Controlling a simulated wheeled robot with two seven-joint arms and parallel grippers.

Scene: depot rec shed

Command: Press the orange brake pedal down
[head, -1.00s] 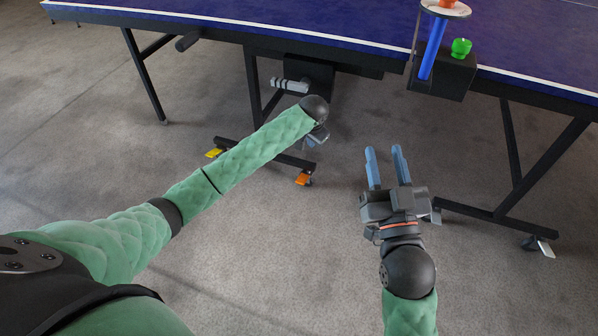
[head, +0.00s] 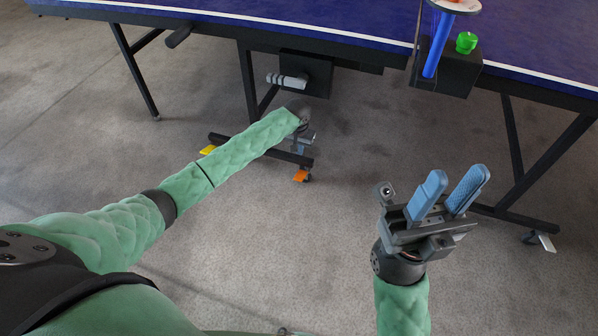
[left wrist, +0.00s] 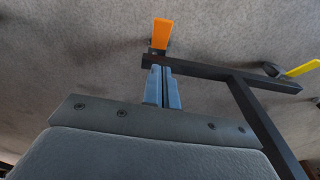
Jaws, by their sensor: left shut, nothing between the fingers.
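The orange brake pedal (head: 301,176) sticks out from a caster at the near end of the table's black foot bar. In the left wrist view the pedal (left wrist: 162,33) is in plain sight beyond my fingertips. My left gripper (left wrist: 162,72) is shut and empty. Its tips overlap the end of the foot bar in that picture, just short of the pedal; I cannot tell whether they touch anything. In the head view the left gripper is mostly hidden behind my forearm, above the pedal. My right gripper (head: 455,190) is open and empty, in the air to the right.
A yellow pedal (head: 208,151) is at the foot bar's other end; it also shows in the left wrist view (left wrist: 303,68). The blue table (head: 300,15) overhangs, with a grey handle (head: 287,80) under its edge. A green object (head: 466,42) stands at right. The front floor is clear.

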